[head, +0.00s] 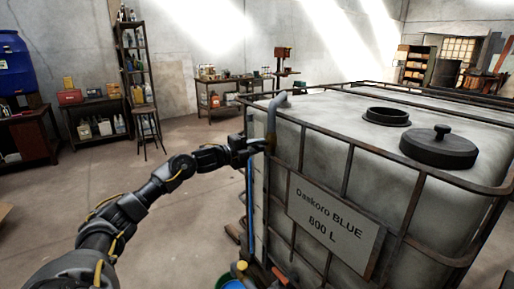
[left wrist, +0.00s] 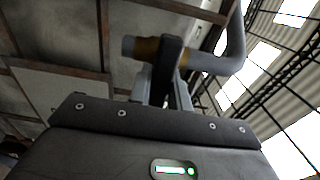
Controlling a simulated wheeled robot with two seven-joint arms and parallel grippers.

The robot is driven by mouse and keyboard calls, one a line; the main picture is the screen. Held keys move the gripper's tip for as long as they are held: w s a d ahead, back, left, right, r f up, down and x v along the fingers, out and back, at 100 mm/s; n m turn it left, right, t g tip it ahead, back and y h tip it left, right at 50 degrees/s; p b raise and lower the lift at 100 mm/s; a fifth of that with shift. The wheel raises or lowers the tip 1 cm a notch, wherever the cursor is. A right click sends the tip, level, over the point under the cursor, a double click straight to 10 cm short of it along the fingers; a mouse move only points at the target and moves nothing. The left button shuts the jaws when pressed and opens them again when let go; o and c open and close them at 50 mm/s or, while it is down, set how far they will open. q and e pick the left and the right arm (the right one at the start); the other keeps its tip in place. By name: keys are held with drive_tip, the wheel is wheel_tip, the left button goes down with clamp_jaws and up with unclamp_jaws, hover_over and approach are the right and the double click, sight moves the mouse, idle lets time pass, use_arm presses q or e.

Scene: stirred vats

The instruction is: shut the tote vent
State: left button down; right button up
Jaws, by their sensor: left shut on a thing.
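The tote (head: 400,185) is a big pale tank in a rusty cage, with a sign reading "BLUE" and "800 L". Its vent is a grey bent pipe (head: 272,118) at the near left corner, hooked over at the top. In the left wrist view the pipe (left wrist: 212,62) carries a brass-coloured collar (left wrist: 146,48) and a dark lever (left wrist: 168,60). My left gripper (head: 257,145) is at the collar, shut on the lever, which stands between its fingers (left wrist: 164,92). The fingers partly hide the lever and collar. My right gripper is not in view.
A black lid (head: 438,149) and an open black-rimmed port (head: 387,116) are on the tote's top. A blue tube (head: 249,205) hangs down its left side. A stool (head: 146,120) and shelves stand farther back.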

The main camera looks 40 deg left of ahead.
use_arm(q)
drive_tip(key=c, duration=1.3)
unclamp_jaws()
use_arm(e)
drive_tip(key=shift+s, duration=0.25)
use_arm(q)
drive_tip(key=shift+s, duration=0.1)
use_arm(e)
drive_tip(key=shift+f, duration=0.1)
use_arm(q)
drive_tip(key=shift+s+a+f, duration=0.1)
drive_tip(key=shift+s+f, duration=0.05)
drive_tip(key=shift+s, duration=0.1)
drive_tip(key=b+v, duration=0.4)
drive_tip(key=v, duration=0.6)
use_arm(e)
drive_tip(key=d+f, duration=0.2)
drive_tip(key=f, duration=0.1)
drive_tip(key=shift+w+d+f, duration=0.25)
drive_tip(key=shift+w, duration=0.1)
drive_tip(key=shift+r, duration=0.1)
